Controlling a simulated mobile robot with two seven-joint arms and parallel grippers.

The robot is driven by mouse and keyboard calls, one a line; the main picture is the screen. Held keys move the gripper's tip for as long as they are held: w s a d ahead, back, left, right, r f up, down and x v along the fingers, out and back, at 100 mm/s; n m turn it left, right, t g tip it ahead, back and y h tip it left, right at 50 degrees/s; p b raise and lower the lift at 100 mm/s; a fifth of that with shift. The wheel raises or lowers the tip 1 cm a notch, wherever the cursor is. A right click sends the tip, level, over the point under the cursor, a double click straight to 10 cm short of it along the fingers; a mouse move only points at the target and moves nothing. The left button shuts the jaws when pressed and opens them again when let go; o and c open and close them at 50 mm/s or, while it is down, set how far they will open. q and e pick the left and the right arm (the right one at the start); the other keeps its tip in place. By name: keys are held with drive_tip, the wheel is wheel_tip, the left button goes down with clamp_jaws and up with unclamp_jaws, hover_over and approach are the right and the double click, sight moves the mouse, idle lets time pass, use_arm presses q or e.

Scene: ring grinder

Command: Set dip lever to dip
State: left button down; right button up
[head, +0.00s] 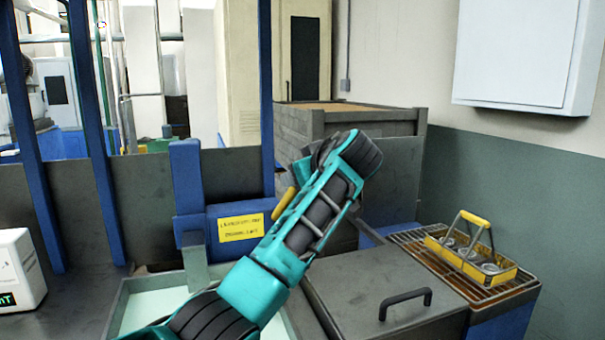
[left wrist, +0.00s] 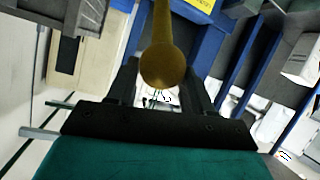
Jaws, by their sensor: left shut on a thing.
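The dip lever's yellow rounded handle (left wrist: 162,50) shows between the fingers of my left gripper (left wrist: 160,88) in the left wrist view. The gripper is shut on it. In the head view my teal left arm reaches up and right across the middle. A yellow-orange piece (head: 285,203) shows beside the arm, probably the same handle; the arm hides the rest of the lever and my fingers. A blue housing (head: 196,225) with a yellow label (head: 241,228) stands behind the arm, above a tank (head: 118,306) of pale liquid. My right gripper is not in view.
A dark lid (head: 365,285) with a black handle (head: 405,300) lies right of the arm. A yellow-handled carrier (head: 470,255) holding several pieces sits on a wire rack (head: 510,288) farther right. Blue posts stand at left, and a white device (head: 18,270) sits at the left edge.

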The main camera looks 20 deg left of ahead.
use_arm(q)
drive_tip(key=c, duration=0.8)
unclamp_jaws()
drive_tip(key=shift+w+a+r, duration=0.3)
drive_tip(key=shift+r, duration=0.3)
drive_tip(key=shift+o, duration=0.7)
drive_tip(key=shift+w+a+f, duration=0.15)
drive_tip(key=shift+w+f, duration=0.15)
drive_tip(key=shift+o, duration=0.9)
drive_tip(key=shift+f, duration=0.1)
drive_tip(key=shift+s+d, duration=0.15)
drive_tip(key=shift+d, duration=0.1)
drive_tip(key=shift+s+d, duration=0.1)
drive_tip(key=shift+d, duration=0.05)
drive_tip(key=b+v, duration=0.1)
drive_tip(key=v, duration=1.1)
drive_tip(key=shift+s+r+b, duration=0.25)
drive_tip(key=shift+s+b, duration=0.05)
drive_tip(key=shift+b, duration=0.05)
drive_tip(key=shift+d, duration=0.15)
